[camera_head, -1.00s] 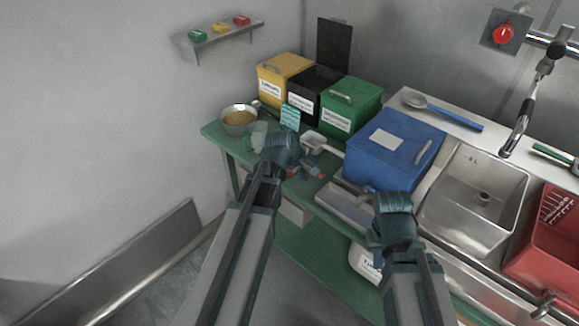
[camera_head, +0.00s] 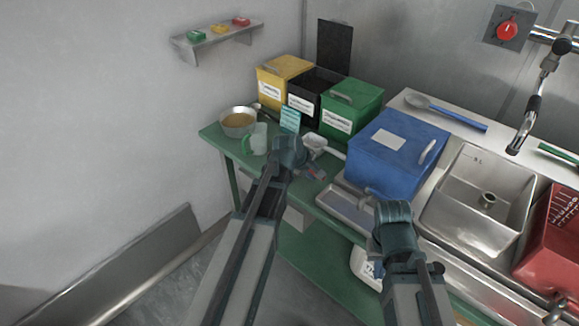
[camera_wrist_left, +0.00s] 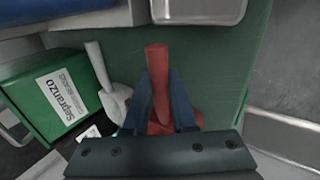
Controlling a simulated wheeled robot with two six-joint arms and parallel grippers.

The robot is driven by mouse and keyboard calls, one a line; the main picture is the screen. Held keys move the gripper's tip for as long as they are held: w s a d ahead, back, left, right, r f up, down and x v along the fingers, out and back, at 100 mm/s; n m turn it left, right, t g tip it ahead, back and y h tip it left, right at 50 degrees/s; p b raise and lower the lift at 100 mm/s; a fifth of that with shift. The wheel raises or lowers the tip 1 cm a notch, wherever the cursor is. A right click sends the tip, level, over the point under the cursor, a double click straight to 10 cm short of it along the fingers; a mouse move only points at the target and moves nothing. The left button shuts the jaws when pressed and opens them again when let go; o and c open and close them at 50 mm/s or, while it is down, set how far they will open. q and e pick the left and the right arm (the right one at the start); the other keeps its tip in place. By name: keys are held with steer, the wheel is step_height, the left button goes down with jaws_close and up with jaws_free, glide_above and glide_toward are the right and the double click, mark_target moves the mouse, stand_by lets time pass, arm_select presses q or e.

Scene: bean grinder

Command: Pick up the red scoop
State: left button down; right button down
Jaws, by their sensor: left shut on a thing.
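The red scoop (camera_wrist_left: 156,68) is in the left wrist view, its handle pointing away from the camera between my two dark fingers. My left gripper (camera_wrist_left: 160,88) is shut on that handle. The scoop's bowl is mostly hidden behind the fingers and the gripper's mount. In the head view my left gripper (camera_head: 316,174) is small and dark over the green table, partly hidden by its own wrist. My right gripper (camera_head: 367,192) is low beside the blue box, near the metal tray; whether its jaws are open does not show.
A white scoop (camera_wrist_left: 114,100) lies close beside the red one. The green table (camera_head: 303,187) also carries a metal bowl (camera_head: 238,121), a clear jug (camera_head: 256,140), a green bin (camera_head: 352,104) and a blue box (camera_head: 394,152). A metal tray (camera_head: 345,212) lies along the front edge.

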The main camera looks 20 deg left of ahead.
stand_by(0.4)
arm_select(q)
step_height(320, 180, up, 10)
steer(key=p, duration=1)
stand_by(0.9)
